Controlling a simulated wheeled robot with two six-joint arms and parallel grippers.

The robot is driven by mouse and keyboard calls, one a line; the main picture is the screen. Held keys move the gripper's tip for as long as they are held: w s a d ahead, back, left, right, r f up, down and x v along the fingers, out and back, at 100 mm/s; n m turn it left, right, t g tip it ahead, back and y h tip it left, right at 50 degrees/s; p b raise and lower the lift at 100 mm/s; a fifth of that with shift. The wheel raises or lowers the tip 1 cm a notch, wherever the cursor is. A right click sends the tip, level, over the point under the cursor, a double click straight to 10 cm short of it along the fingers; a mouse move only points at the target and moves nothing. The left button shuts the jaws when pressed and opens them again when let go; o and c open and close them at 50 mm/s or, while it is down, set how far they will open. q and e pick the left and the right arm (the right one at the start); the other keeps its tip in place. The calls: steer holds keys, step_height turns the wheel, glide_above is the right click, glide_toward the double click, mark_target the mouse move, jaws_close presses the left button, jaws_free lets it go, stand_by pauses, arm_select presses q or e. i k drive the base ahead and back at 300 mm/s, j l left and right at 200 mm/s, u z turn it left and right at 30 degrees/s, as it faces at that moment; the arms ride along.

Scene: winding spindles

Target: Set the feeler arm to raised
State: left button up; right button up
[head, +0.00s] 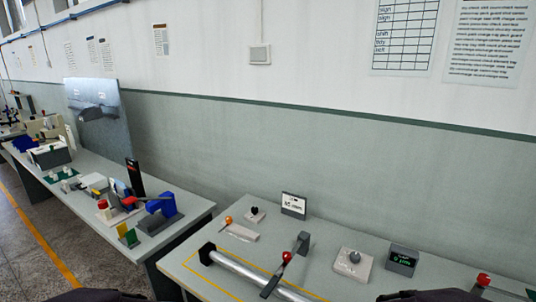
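On the near grey table, a dark bar with a red ball knob (287,256) slants across a pale roller (240,268); it looks like the feeler arm. Its lower end reaches the front of the roller, and a grey block (302,243) stands behind the knob. I cannot tell from this view whether the bar touches the roller. A smaller lever with an orange ball (229,219) sits on a white plate at the table's back left. Neither gripper shows; only dark parts of my own body cut into the bottom edge.
The near table also carries a black knob on a plate (254,211), a small sign (293,205), a grey dial (354,257), a green-lit display (402,260) and a red button (483,280). A cluttered second table (190,222) stands left, beyond a gap.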

mark_target(287, 256)
steer(key=i+j, duration=0.75)
steer(key=j, duration=0.2)
